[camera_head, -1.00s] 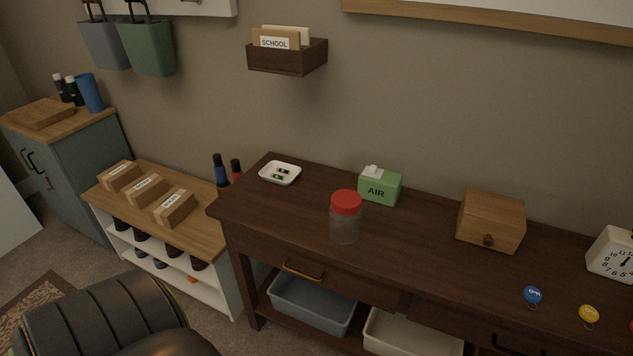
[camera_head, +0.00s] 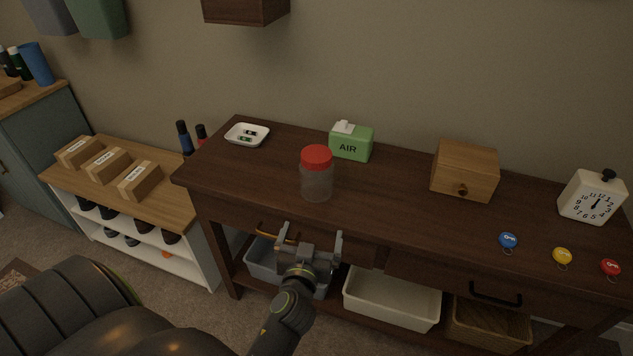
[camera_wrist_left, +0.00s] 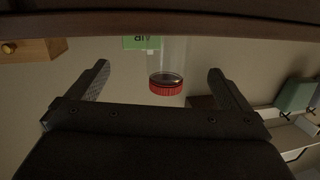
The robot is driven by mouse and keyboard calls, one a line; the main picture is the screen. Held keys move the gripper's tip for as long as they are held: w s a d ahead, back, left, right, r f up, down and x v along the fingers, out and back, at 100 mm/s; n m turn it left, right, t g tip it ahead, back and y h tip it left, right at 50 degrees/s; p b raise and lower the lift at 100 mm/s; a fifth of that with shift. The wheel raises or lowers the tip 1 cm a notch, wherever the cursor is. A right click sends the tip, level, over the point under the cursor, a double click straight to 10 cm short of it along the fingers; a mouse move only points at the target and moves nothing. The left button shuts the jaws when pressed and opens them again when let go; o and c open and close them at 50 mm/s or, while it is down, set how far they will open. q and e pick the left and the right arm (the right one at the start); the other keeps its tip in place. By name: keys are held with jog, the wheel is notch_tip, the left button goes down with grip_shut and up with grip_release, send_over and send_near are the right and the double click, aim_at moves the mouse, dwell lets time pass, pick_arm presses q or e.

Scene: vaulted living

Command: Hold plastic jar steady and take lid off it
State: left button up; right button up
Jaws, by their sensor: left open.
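The clear plastic jar (camera_head: 317,183) stands upright on the dark wooden table, near its front edge. Its red lid (camera_head: 317,157) sits on top. My left gripper (camera_head: 309,240) is open and empty, in front of the table's front face, below and apart from the jar. In the left wrist view, which looks upside down, the red lid (camera_wrist_left: 166,88) and the clear jar (camera_wrist_left: 172,55) appear beyond and between the two open fingers (camera_wrist_left: 158,80). My right gripper is not in view.
Table surface around the jar is clear. Bins (camera_head: 392,298) sit below.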

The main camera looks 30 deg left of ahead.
pick_arm(q)
jog(key=n+y, duration=0.1)
send_near(315, 180)
jog(key=shift+t, duration=0.3)
jog(key=x, duration=0.2)
jog(key=p+x, duration=0.1)
jog(key=x, duration=0.2)
jog(key=p+x, duration=0.1)
jog(key=x, duration=0.2)
jog(key=shift+a+f, duration=0.1)
jog(key=shift+f, duration=0.25)
jog(key=shift+w+a+f, duration=0.1)
jog(key=shift+w+a, duration=0.15)
jog(key=shift+w, duration=0.2)
jog(key=shift+w+a+p, duration=0.25)
jog(key=shift+w+p, duration=0.25)
jog(key=shift+p+x, duration=0.45)
jog(key=shift+x, duration=1.6)
jog(key=shift+c, duration=0.3)
jog(key=c, duration=1)
